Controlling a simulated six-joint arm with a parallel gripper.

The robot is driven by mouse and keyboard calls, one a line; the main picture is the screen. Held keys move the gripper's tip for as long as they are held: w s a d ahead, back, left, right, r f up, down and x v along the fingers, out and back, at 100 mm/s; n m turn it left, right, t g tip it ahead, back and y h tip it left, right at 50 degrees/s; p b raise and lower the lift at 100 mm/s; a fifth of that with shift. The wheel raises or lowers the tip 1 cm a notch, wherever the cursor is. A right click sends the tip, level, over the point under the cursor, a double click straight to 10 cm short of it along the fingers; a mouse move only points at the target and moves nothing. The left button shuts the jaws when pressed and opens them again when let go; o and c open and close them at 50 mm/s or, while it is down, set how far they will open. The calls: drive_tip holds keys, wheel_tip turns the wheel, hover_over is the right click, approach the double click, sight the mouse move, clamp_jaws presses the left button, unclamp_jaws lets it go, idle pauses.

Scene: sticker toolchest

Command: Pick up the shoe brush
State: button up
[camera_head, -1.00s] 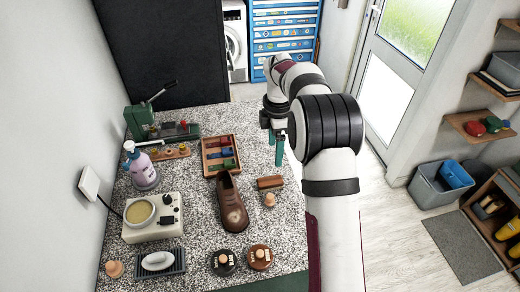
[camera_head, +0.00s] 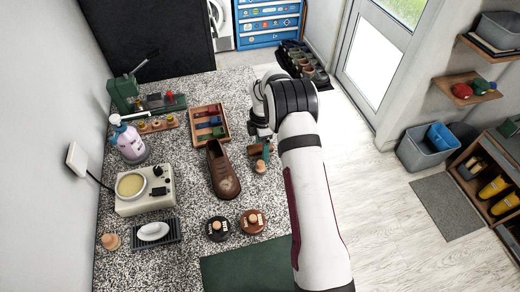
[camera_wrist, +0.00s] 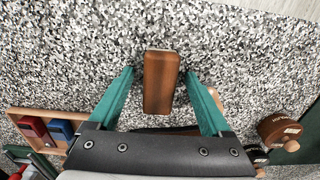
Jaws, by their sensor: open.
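The shoe brush has a brown wooden back. In the wrist view the brush (camera_wrist: 161,82) lies on the speckled counter between the two teal fingers of my gripper (camera_wrist: 160,73). The fingers are open, with a visible gap on each side of it. In the head view the brush (camera_head: 255,150) is right of the brown shoe and partly hidden by my gripper (camera_head: 262,146). Its bristles are not visible. I cannot tell how far the fingertips are above the counter.
The brown shoe (camera_head: 222,170) stands left of the brush, with a small wooden knob (camera_head: 260,167) just in front. A wooden tray (camera_head: 222,113) of colored pieces is behind the shoe. Two round tins (camera_head: 218,228) (camera_head: 252,221) are nearer. The counter's right edge is close.

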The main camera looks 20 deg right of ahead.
clamp_jaws()
drive_tip(key=shift+r, duration=0.1)
drive_tip(key=r, duration=0.4)
drive_tip(key=shift+s+d+r, duration=0.1)
drive_tip(key=shift+d+r, duration=0.1)
drive_tip(key=shift+d, duration=0.05)
drive_tip(key=s+d+r, duration=0.6)
drive_tip(key=d, duration=0.2)
drive_tip(key=shift+s+d+r, duration=0.25)
drive_tip(key=shift+s+d, duration=0.15)
